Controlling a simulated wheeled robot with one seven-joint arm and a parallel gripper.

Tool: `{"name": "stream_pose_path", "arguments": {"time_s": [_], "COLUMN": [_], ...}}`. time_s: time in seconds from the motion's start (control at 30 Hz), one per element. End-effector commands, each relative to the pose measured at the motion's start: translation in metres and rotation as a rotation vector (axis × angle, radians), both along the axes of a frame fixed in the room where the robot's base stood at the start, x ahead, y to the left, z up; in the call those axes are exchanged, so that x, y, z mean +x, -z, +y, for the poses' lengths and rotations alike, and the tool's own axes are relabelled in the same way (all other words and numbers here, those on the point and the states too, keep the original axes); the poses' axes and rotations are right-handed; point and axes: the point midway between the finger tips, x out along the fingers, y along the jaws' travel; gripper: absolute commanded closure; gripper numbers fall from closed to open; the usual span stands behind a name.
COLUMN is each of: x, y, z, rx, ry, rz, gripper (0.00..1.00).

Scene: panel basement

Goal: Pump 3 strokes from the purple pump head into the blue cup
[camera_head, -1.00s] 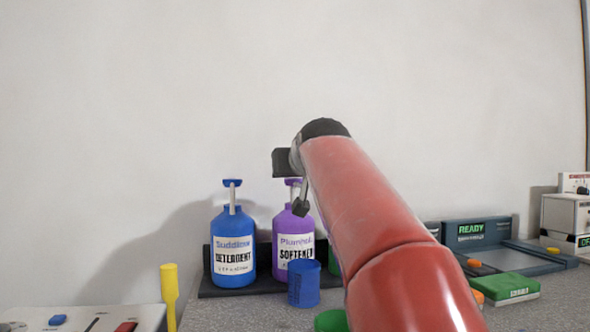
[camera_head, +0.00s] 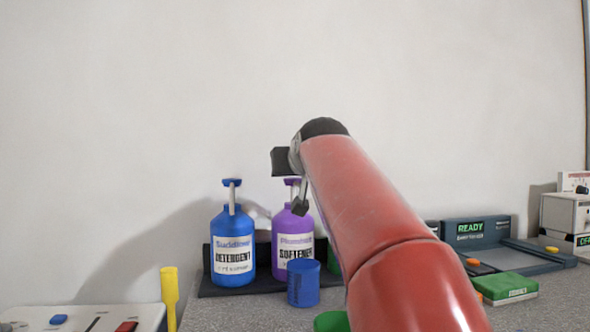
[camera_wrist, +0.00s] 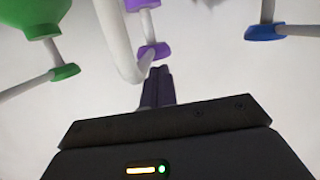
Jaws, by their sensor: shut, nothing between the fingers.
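The purple softener bottle (camera_head: 296,225) stands upright in a dark rack, with its purple pump head (camera_head: 291,181) partly hidden by my arm. The pump's purple parts show in the wrist view (camera_wrist: 154,51). The blue cup (camera_head: 303,286) stands upright in front of the purple bottle; its inside cannot be seen. My gripper (camera_head: 301,207) is shut and empty, its fingers close to the purple pump. In the wrist view my fingers (camera_wrist: 157,76) are together just below the purple part; I cannot tell whether they touch it.
A blue detergent bottle (camera_head: 233,248) stands to the left in the rack (camera_head: 206,271). A green pump (camera_wrist: 64,72) shows in the wrist view. A yellow stick (camera_head: 170,295) is at the left, and a green box (camera_head: 505,288) and a READY device (camera_head: 478,232) at the right.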

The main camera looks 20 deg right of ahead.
Motion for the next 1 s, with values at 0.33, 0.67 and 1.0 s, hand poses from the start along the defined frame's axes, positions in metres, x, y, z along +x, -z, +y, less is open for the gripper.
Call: {"name": "stream_pose_path", "arguments": {"time_s": [0.33,0.67,1.0], "x": [-0.070,-0.097,-0.098], "y": [-0.024,-0.030,-0.031], "z": [0.015,0.020,0.020], "rx": [-0.002,-0.001,-0.001], "ry": [0.000,0.001,0.000], "rz": [-0.008,-0.006,-0.006], "gripper": [1.00,1.00,1.00]}}
